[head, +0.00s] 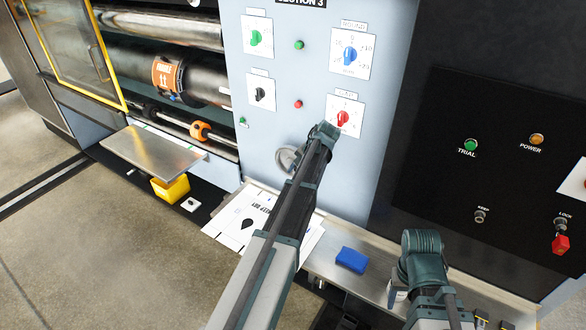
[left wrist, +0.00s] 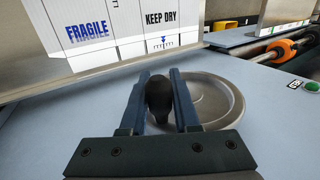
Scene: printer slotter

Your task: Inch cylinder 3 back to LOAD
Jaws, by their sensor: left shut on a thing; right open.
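The handwheel is a grey dish on the pale blue Section 3 panel, and its rim shows in the left wrist view (left wrist: 225,113). In the head view the handwheel (head: 286,160) is partly hidden behind my left arm. Its black handle (left wrist: 159,98) stands between the fingers of my left gripper (left wrist: 160,84), which is shut on it. In the head view my left arm covers its fingers. Above the wheel is a red selector knob (head: 343,118), and a blue one (head: 350,55) sits higher. My right gripper (head: 399,292) is open at the lower right, away from the panel; its fingertips are hard to make out.
An orange collar (head: 200,131) sits on a shaft left of the panel. A metal shelf (head: 150,150) and a yellow box (head: 170,190) stand below it. Printed sheets (head: 262,222) and a blue block (head: 352,260) lie on the ledge. A black control panel (head: 500,170) is at right.

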